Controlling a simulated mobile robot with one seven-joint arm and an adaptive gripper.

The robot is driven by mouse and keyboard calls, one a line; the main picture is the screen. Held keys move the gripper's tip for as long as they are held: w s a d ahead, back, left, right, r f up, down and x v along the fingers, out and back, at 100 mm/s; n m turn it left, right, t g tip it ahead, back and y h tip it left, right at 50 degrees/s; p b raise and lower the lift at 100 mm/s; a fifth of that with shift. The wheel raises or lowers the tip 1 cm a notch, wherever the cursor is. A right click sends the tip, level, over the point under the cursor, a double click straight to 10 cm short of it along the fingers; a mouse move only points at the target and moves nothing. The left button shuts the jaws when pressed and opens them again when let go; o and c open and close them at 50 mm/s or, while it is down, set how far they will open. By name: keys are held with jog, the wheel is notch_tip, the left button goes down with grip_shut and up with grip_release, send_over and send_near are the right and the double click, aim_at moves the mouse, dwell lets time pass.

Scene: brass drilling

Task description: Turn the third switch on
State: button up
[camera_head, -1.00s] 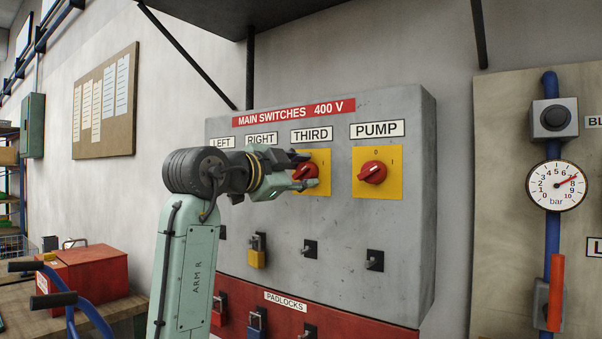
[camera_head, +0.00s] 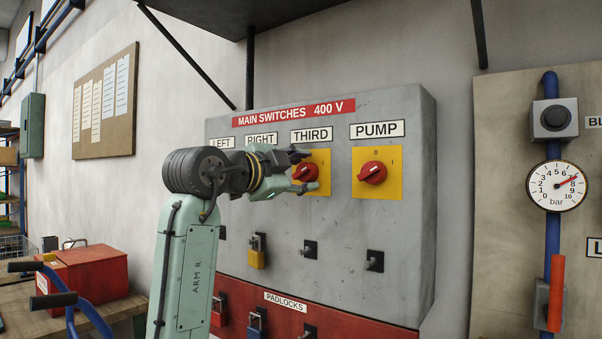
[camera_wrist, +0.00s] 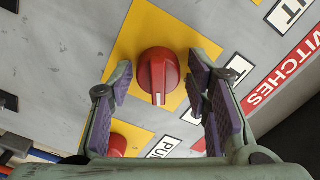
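The third switch is a red rotary knob (camera_head: 305,173) on a yellow plate, under the label THIRD (camera_head: 312,136). In the wrist view the red knob (camera_wrist: 158,75) shows fully, with its white mark pointing down in the picture. My gripper (camera_head: 304,171) is at this knob in the head view, partly hiding it and its plate. In the wrist view my gripper (camera_wrist: 160,92) is open, with one purple-padded finger on each side of the knob and a gap on both sides. It holds nothing.
The PUMP knob (camera_head: 372,173) is close to the right on its own yellow plate. My arm hides the LEFT and RIGHT knobs. Several padlock hasps (camera_head: 309,250) are below on the grey panel (camera_head: 400,225). A shelf (camera_head: 240,12) overhangs above. A pressure gauge (camera_head: 557,186) is at the right.

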jog(key=shift+o, duration=0.8)
jog(key=v, duration=1.2)
